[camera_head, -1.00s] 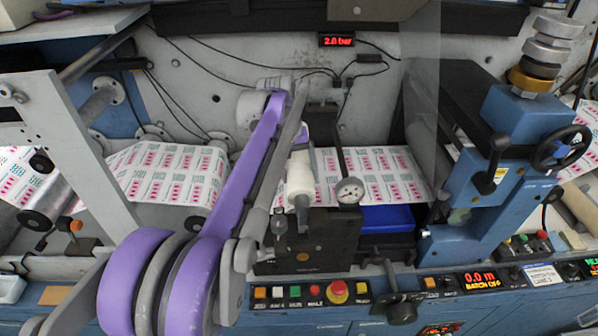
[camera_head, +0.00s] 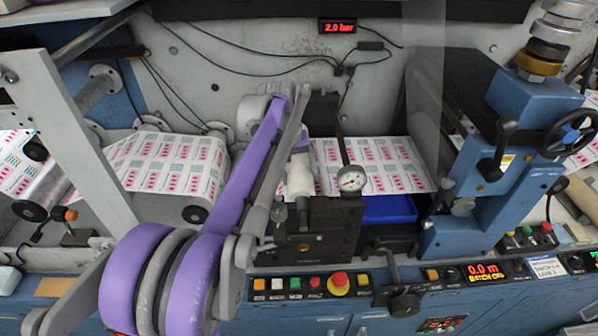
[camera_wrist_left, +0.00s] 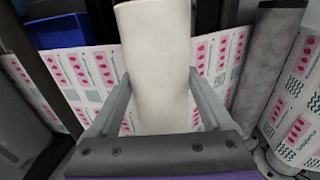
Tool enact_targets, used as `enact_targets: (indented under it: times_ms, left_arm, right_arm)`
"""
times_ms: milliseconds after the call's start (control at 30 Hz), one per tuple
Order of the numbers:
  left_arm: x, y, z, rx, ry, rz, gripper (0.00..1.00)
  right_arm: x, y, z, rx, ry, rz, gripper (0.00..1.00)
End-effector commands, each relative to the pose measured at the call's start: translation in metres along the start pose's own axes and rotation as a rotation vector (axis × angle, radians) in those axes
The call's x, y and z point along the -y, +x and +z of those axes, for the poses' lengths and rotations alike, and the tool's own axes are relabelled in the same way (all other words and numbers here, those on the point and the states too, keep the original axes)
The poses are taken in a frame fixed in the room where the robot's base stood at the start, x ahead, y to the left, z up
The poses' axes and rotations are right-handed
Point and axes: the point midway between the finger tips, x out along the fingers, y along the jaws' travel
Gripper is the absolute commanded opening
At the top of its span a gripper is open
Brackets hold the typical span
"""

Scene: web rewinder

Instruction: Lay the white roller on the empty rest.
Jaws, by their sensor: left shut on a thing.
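I cannot make out the empty rest for sure. My right gripper does not show.
A blue tray (camera_head: 388,209) lies to the right, before the blue press frame (camera_head: 475,205). Control buttons (camera_head: 310,285) line the front.

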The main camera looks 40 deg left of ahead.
Motion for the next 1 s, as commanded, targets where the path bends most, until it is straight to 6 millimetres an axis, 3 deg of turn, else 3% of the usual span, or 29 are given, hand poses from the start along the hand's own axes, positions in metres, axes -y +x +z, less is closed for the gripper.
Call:
enact_targets:
  times_ms: [300,333,400,733,1000]
  left_arm:
    - [0.000,-0.001,-0.001,-0.003,0.000,0.001,0.00]
    - [0.000,-0.001,-0.001,-0.003,0.000,0.001,0.88]
    - [0.000,-0.001,-0.001,-0.002,0.000,0.001,1.00]
    - [0.000,-0.006,-0.001,-0.001,0.000,0.000,1.00]
    - [0.000,-0.056,0.000,-0.003,-0.001,0.001,1.00]
  right_arm:
    - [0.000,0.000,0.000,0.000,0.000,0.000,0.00]
    - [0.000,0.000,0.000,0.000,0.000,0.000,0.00]
    - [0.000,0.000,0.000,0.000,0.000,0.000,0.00]
    - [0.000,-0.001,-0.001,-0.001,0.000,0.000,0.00]
    - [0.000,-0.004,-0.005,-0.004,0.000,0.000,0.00]
